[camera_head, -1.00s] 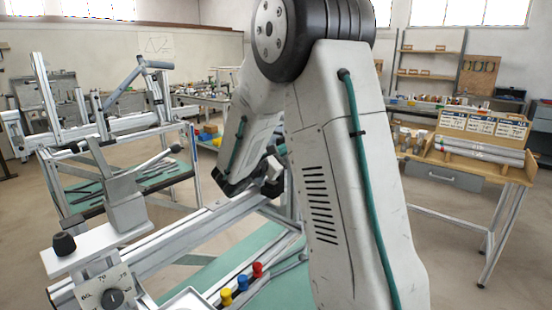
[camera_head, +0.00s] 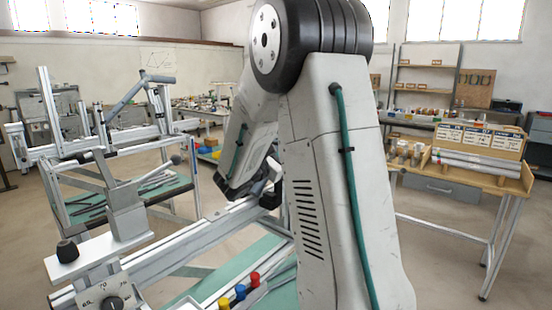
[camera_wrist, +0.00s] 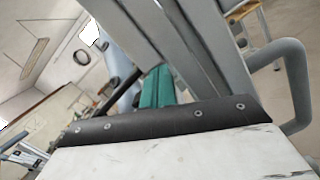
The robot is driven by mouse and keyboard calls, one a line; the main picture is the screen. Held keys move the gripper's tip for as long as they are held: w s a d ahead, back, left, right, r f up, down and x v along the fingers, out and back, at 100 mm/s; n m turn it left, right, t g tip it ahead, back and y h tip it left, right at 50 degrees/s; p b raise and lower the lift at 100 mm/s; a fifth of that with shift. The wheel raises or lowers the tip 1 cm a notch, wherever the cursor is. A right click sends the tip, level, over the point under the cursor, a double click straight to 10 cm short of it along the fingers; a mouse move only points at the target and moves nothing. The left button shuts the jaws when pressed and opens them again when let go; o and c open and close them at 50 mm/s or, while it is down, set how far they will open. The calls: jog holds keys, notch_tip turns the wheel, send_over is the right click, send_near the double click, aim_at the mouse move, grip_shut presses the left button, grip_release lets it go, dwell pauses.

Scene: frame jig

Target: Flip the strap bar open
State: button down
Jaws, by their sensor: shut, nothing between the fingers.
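A frame jig of pale metal rails (camera_head: 185,243) runs from the lower left towards my arm in the head view. I cannot single out the strap bar there with certainty. In the wrist view, long grey bars (camera_wrist: 175,45) cross close in front, and a bent grey tube (camera_wrist: 297,85) curves at the right. I cannot tell whether one of these is the strap bar. My gripper (camera_head: 268,190) shows only as a dark part at the jig's far end, partly behind my arm. It is shut and empty. Whether it touches the jig is hidden.
A grey upright bracket (camera_head: 126,215) and black knob (camera_head: 67,250) stand on the jig's near end, above a dial (camera_head: 113,303). Red, blue and yellow knobs (camera_head: 240,291) sit beside the rail. Another frame stand (camera_head: 120,140) is behind left, a wooden bench (camera_head: 450,185) right. Open floor lies between.

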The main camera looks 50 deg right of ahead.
jog(key=w+a+f, duration=0.2)
jog(key=a+f, duration=0.2)
jog(key=a, duration=0.6)
jog(key=shift+a+f, duration=0.25)
jog(key=shift+f, duration=0.1)
jog(key=shift+s, duration=0.1)
